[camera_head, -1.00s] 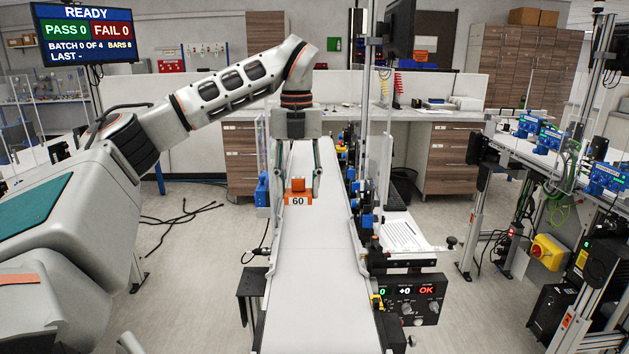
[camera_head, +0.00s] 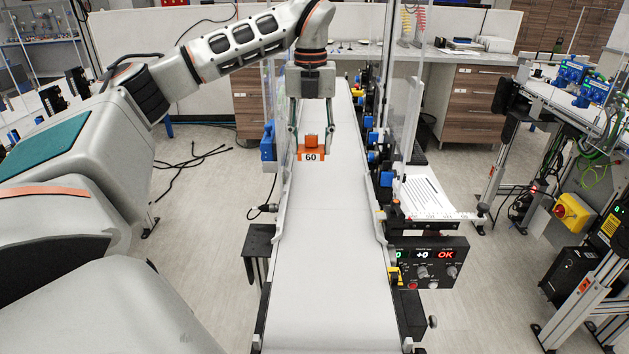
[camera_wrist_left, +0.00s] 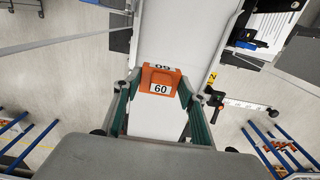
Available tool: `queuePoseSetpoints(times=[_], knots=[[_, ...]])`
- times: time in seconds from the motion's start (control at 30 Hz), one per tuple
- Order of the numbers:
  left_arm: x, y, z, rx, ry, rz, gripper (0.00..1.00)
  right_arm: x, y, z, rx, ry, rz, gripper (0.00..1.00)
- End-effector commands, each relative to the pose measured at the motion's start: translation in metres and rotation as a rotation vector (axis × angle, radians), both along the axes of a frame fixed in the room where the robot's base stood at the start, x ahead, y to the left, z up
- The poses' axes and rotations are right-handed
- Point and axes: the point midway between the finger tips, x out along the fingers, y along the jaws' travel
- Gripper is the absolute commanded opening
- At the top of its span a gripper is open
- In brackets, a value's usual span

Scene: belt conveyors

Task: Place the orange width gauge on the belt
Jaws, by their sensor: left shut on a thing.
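The orange width gauge (camera_head: 311,150), marked 60, is at the far part of the white belt (camera_head: 325,250). My left gripper (camera_head: 312,148) points down over the belt and is shut on the gauge, with a finger at each side. In the left wrist view the gauge (camera_wrist_left: 160,79) sits between the two fingers of the left gripper (camera_wrist_left: 158,88), with the belt (camera_wrist_left: 160,38) behind it. I cannot tell whether the gauge touches the belt or hangs just above it. My right gripper is not in view.
Guide rails with blue parts (camera_head: 386,178) line the belt's right side, and a blue block (camera_head: 268,142) stands at its left. A control box (camera_head: 428,262) showing OK stands at the near right. Clear upright panels flank the far belt. The near belt is bare.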

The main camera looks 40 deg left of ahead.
Motion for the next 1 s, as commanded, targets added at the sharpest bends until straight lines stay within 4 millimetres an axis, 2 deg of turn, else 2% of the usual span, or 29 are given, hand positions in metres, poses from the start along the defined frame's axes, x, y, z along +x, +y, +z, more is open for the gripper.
queuePoseSetpoints(times=[0.03,0.2,0.4,0.67,0.9,1.0], knots=[[-0.001,0.000,-0.015,-0.001,0.006,-0.002,0.18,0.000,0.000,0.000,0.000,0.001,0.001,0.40],[-0.001,0.000,-0.056,0.000,0.004,0.000,0.18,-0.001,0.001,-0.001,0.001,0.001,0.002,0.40],[0.000,0.000,-0.093,-0.001,0.002,0.000,0.18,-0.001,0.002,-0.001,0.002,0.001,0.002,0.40],[0.000,0.000,-0.110,0.000,0.000,0.001,0.18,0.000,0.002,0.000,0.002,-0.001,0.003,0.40],[0.000,0.000,-0.140,0.000,0.000,0.000,0.18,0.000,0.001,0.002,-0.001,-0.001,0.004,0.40],[0.000,0.000,-0.142,0.000,-0.001,0.000,0.18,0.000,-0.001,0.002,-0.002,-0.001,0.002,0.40]])
